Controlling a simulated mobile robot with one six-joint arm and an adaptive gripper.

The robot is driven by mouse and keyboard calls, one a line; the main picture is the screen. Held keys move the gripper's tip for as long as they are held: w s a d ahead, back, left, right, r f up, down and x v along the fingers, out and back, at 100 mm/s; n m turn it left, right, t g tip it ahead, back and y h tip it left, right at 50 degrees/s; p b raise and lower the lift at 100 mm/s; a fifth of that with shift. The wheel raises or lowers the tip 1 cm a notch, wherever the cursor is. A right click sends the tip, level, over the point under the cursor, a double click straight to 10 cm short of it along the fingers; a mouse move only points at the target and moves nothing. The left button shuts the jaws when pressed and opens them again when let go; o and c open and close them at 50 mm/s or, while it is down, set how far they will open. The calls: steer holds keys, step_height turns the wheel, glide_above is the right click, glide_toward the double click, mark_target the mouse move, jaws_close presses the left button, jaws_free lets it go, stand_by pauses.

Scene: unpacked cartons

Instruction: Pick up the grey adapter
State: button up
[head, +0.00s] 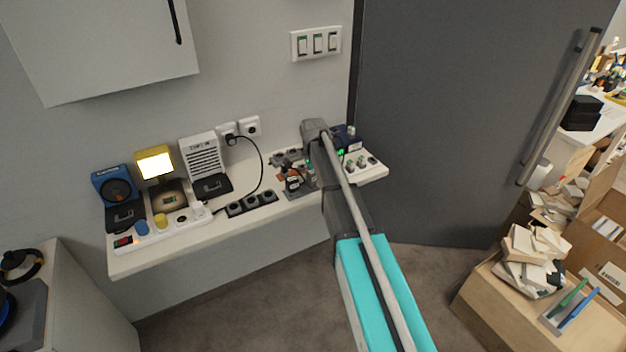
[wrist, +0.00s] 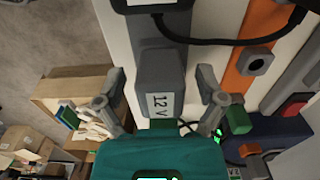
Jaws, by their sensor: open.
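The grey adapter (wrist: 148,70) is a box with a white label reading "12 V". In the wrist view it lies on the white shelf, between the two fingers of my gripper (wrist: 161,76). The fingers are open, with a visible gap to the adapter on each side. The near end of the adapter is hidden behind the teal body of my gripper. In the head view my arm reaches over the right part of the shelf, and I cannot make out the adapter there for certain.
A dark device with a white label (wrist: 150,3) and a black cable (wrist: 225,41) is beyond the adapter. An orange strip (wrist: 262,35) and a dark blue box (wrist: 265,140) are to the right. The shelf (head: 150,262) holds several other devices. A dark door (head: 440,120) stands beside it.

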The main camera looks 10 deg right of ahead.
stand_by(0.4)
jaws_close()
